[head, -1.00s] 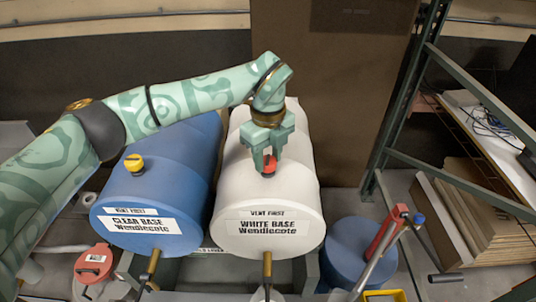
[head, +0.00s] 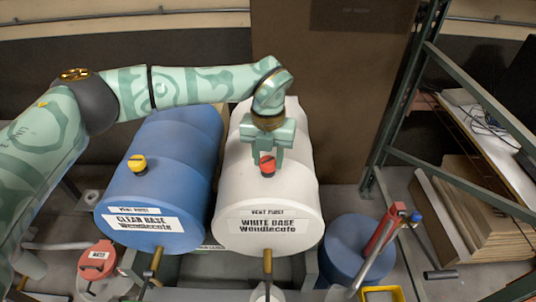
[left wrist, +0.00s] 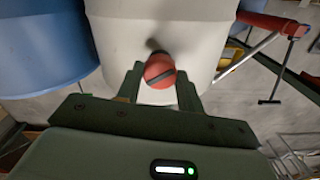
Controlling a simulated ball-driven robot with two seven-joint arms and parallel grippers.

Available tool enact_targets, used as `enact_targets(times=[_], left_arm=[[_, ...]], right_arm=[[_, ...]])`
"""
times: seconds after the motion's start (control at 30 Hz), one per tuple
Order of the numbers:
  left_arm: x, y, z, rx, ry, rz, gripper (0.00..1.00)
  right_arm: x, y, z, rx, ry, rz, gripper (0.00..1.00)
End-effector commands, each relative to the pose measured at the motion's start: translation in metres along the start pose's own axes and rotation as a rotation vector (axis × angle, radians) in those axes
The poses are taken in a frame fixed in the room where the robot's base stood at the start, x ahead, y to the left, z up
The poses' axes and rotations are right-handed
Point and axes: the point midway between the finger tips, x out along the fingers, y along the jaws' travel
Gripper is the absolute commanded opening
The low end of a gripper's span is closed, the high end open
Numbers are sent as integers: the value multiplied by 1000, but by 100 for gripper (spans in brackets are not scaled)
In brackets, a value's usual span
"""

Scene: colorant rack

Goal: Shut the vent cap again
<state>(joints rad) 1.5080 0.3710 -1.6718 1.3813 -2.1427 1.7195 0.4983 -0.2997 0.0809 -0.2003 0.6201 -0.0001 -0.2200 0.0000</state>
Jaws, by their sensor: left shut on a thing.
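The red vent cap (head: 267,167) sits on top of the white drum (head: 265,200), near its front end, which is labelled White Base. My left gripper (head: 266,156) comes down on it from above and is shut on it. In the left wrist view the red cap (left wrist: 160,70) shows a dark slot across its face, slanting up to the right, and lies between the two fingertips (left wrist: 160,76). Whether the cap is fully seated cannot be told. My right gripper is not in view.
A blue drum (head: 155,195) with a yellow cap (head: 136,163) lies to the left of the white one. A blue round drum (head: 350,250) with a red-handled pump (head: 382,235) stands at the right. A green metal shelf frame (head: 420,165) rises beyond it. A red-lidded container (head: 97,260) is at lower left.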

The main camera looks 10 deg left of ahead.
Motion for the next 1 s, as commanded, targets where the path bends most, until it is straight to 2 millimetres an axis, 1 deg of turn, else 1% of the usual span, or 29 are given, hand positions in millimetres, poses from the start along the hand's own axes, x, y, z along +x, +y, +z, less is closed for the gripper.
enact_targets(times=[0.3, 0.5, 0.73, 1.0], left_arm=[[-2, 0, 2, 288, -6, 1, 14], [-2, 0, 2, 435, -6, 1, 14], [-2, 0, 2, 548, -6, 0, 14], [-2, 0, 2, 603, -7, 1, 14]], right_arm=[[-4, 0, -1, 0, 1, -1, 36], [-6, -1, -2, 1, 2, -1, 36], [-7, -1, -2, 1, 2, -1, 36], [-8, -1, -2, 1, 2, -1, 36]])
